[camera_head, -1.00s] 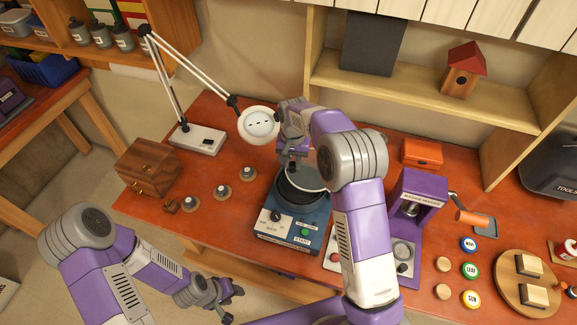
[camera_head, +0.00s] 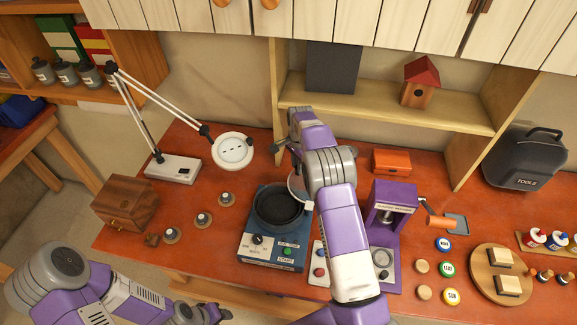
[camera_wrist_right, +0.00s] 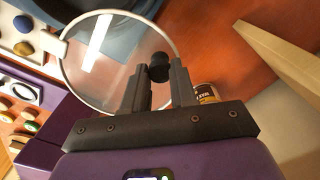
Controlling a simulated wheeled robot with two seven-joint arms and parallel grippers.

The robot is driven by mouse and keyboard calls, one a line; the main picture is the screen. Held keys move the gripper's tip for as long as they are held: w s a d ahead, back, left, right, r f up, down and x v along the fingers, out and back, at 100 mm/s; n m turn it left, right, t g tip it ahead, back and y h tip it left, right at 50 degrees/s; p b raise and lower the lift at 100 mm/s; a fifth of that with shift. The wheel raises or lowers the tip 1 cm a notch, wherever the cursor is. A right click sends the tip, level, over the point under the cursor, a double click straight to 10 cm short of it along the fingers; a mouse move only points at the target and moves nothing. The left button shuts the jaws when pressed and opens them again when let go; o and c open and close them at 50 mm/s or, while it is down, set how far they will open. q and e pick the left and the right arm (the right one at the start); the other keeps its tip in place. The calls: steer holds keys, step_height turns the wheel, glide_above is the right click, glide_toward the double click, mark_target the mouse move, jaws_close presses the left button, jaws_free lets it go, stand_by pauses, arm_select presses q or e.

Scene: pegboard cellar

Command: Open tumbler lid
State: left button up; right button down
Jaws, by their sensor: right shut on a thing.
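The blue tumbler (camera_head: 258,252) stands on the red-brown bench, with its dark round drum (camera_head: 281,207) open at the top. Its clear round lid with a pale rim (camera_head: 297,188) shows at the drum's right, tilted up and partly hidden by my right arm. In the right wrist view the lid (camera_wrist_right: 100,60) is seen whole, with a black knob (camera_wrist_right: 158,66) on it. My right gripper (camera_wrist_right: 160,78) is shut on this knob. In the head view its fingers are mostly hidden. My left gripper (camera_head: 205,313) is low at the bottom edge, empty and cut off.
A lamp (camera_head: 233,150) leans in behind the tumbler's left. Several small knobbed discs (camera_head: 203,219) and a wooden drawer box (camera_head: 125,203) are at left. A purple machine (camera_head: 393,200) stands close at right. A shelf (camera_head: 380,103) rises behind.

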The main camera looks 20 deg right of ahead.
steer(key=shift+s+d+m, duration=0.25)
steer(key=shift+d+m, duration=0.4)
steer(key=shift+d, duration=0.1)
steer(key=shift+s+d+m, duration=0.2)
steer(key=shift+d+m, duration=0.4)
steer(key=shift+d, duration=0.1)
steer(key=shift+s+d+m, duration=0.25)
steer(key=shift+d+m, duration=0.4)
steer(key=shift+d, duration=0.1)
steer(key=c, duration=0.9)
jaws_free()
steer(key=shift+r, duration=0.15)
step_height(320, 180, up, 7)
steer(key=shift+r, duration=0.2)
